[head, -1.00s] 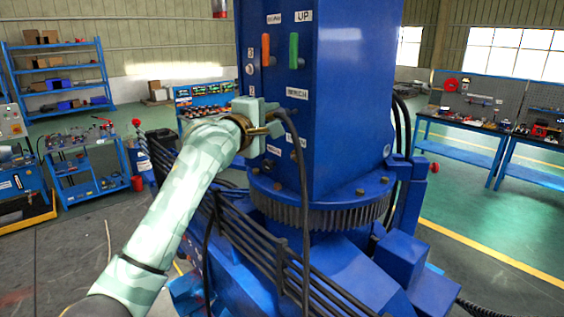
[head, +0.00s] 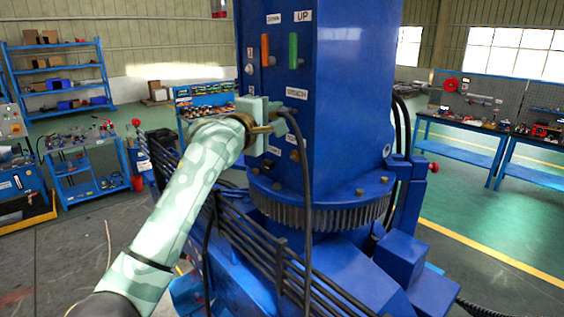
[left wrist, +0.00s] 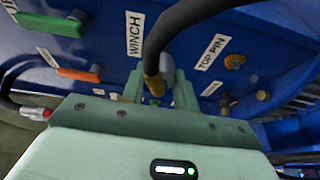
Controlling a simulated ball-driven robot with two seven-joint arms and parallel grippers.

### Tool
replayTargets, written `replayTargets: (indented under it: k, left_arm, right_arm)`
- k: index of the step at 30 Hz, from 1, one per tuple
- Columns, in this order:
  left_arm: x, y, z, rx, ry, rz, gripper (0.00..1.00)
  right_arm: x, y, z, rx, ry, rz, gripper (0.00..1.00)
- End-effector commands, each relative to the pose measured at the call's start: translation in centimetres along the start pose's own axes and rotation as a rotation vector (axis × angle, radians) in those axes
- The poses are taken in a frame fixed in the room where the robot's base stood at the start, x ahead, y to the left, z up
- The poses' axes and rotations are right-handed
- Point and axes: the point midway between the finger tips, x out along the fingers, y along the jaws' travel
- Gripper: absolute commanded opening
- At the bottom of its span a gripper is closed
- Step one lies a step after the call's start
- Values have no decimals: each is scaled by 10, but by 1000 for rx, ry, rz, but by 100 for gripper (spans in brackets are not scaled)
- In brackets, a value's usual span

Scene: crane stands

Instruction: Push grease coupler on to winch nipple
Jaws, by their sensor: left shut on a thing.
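My left gripper (left wrist: 158,92) is shut on the grease coupler (left wrist: 153,84), a brass-coloured end on a thick black hose (left wrist: 170,30). In the left wrist view, the coupler sits between the pale green fingers, close in front of the blue panel below the WINCH label (left wrist: 135,34). The winch nipple cannot be made out; the coupler, hose and fingers cover that area. I cannot tell whether the coupler touches it. In the head view, my left gripper (head: 266,127) is at the column's left face, below the WINCH label (head: 297,93). My right gripper is not in view.
Another brass fitting (left wrist: 235,61) is beside the TOP PIN label (left wrist: 214,51). An orange lever (head: 265,50) and a green lever (head: 293,50) are higher on the blue column (head: 350,90). The hose hangs past the toothed ring (head: 340,214) and the black rails.

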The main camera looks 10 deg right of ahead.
Motion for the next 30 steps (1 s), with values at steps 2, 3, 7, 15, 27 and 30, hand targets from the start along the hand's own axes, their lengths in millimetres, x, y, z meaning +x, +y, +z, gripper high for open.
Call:
replayTargets:
  k: [2,3,7,15,27,30]
  left_arm:
    - [2,0,0,0,0,0,0]
    - [2,0,1,0,0,0,0]
    - [5,0,2,1,0,0,0]
    - [10,0,4,0,0,1,38]
    - [10,-1,4,1,0,-2,56]
    - [9,-1,4,1,0,-1,56]
  right_arm:
    - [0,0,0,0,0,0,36]
    - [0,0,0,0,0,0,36]
    - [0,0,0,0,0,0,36]
    - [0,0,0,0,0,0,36]
    - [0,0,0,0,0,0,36]
    - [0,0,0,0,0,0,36]
